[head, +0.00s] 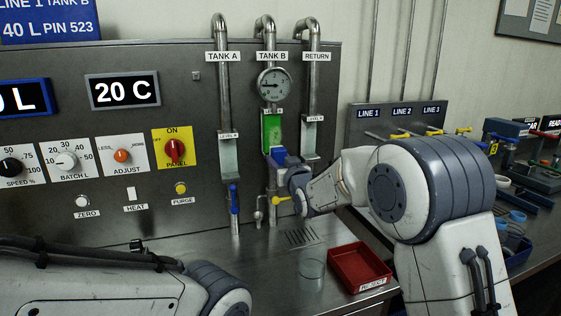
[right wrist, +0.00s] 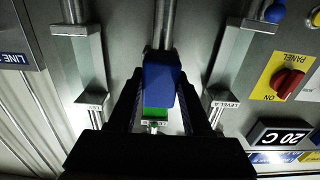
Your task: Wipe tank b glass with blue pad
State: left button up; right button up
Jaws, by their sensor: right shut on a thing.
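The tank B glass (head: 272,128) is an upright level tube with green in it, under the round gauge and the TANK B label. My right gripper (head: 284,161) is at the lower part of this glass, shut on the blue pad (head: 278,153). The pad is at the glass front; I cannot tell whether it touches. In the right wrist view the blue pad (right wrist: 160,84) sits between the dark fingers, with a strip of green glass (right wrist: 154,113) showing beyond it. The pad and gripper hide the lower glass. My left arm shows at bottom left, its gripper out of view.
The tank A glass (head: 229,157) and return glass (head: 310,137) stand on either side. A blue-handled valve (head: 235,200) and a yellow-handled valve (head: 279,199) are below. A clear beaker (head: 312,272) and a red tray (head: 358,268) stand on the steel counter.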

aim_at(274, 141)
jog(key=shift+x, duration=0.95)
dwell(0.3)
jog(key=shift+r, duration=0.15)
jog(key=shift+s+r+p, duration=0.1)
jog(key=shift+r+p, duration=1)
jog(key=shift+r, duration=0.8)
jog(key=shift+r+p, duration=0.95)
jog(key=shift+r, duration=0.95)
jog(key=shift+f+b, duration=0.15)
jog(key=shift+b, duration=0.25)
jog(key=shift+f+b, duration=1.9)
jog(key=shift+f, duration=0.1)
notch_tip(274, 141, down, 4)
jog(key=b, duration=0.3)
jog(key=shift+r+b, duration=0.1)
jog(key=shift+b, duration=0.3)
jog(key=shift+r, duration=0.1)
